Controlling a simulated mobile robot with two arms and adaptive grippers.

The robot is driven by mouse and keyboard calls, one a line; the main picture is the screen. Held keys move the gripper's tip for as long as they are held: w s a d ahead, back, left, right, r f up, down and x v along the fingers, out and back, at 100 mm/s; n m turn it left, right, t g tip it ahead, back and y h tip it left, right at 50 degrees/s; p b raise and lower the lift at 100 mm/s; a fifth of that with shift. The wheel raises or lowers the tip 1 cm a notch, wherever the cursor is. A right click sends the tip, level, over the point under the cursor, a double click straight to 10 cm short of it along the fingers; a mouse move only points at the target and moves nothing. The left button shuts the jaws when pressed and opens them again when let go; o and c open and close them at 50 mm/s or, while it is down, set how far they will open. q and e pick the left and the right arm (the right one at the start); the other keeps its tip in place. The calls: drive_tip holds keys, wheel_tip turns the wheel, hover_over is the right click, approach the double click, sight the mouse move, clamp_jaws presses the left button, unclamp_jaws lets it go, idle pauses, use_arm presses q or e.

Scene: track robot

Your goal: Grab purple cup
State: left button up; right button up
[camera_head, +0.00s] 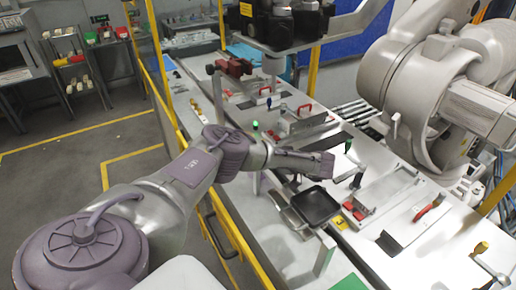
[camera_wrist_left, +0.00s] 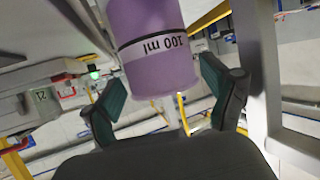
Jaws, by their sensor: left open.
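The purple cup (camera_wrist_left: 155,62) fills the upper middle of the left wrist view. It has a dark band and an upside-down "100 ml" mark, and its top is cut off by the frame. My left gripper (camera_wrist_left: 162,95) is open, with one teal-padded finger on each side of the cup's lower end. A gap shows at the left finger; contact at the right finger is unclear. In the head view my left gripper (camera_head: 308,162) reaches over the workbench, and the cup is hard to tell apart from it. My right gripper does not show.
The long grey workbench (camera_head: 255,220) carries a black tray (camera_head: 316,206), a clear plate (camera_head: 388,190) and red-handled clamps. A large white robot arm (camera_head: 425,85) stands at the right. Yellow rails (camera_head: 235,235) run along the bench's left edge. Floor at the left is open.

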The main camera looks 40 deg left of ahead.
use_arm(q)
drive_tip(key=shift+x, duration=1.05)
drive_tip(key=shift+d, duration=0.1)
drive_tip(key=shift+c, duration=0.4)
drive_tip(key=c, duration=0.9)
drive_tip(key=shift+o, duration=0.2)
